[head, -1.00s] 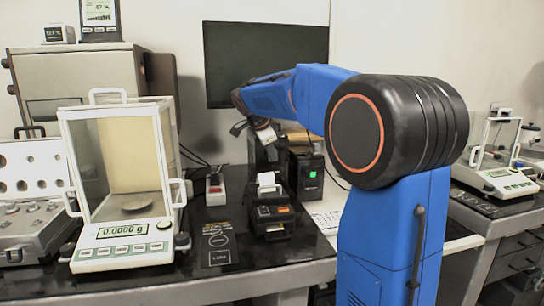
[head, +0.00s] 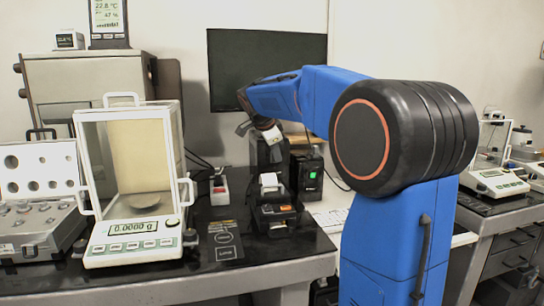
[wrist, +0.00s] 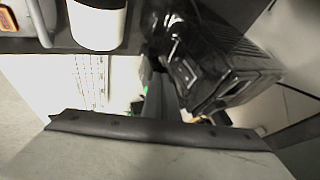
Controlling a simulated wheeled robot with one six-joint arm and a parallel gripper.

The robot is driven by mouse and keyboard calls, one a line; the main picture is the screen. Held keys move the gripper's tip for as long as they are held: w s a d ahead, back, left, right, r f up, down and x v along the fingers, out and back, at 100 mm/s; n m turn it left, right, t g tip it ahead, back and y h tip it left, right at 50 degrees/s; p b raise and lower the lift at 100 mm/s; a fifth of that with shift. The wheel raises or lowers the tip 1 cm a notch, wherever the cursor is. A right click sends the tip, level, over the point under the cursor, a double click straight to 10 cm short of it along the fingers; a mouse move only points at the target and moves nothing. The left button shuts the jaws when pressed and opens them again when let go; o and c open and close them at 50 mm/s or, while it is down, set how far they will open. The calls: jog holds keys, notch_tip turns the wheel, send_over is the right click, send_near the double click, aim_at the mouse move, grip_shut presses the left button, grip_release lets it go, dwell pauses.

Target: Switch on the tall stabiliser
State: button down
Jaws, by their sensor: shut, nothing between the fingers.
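A black upright box with a small green light (head: 310,172) stands on the right end of the dark bench top, behind the label printer. It looks like the tall stabiliser; its switch is too small to read. My gripper (head: 267,146) points down just left of it, partly merging with other dark shapes, and is shut and empty. In the wrist view a glossy black ribbed device (wrist: 232,75) lies at the upper right; I cannot tell for certain that it is the same box. A small green glow shows near the middle of that view.
A label printer (head: 272,207) stands in front of my gripper. A dark monitor (head: 265,55) hangs behind. Another balance (head: 497,181) stands on the right table.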

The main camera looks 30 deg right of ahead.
jog(key=v, duration=0.9)
jog(key=shift+a+r, duration=0.15)
jog(key=shift+r, duration=0.2)
jog(key=shift+s, duration=0.1)
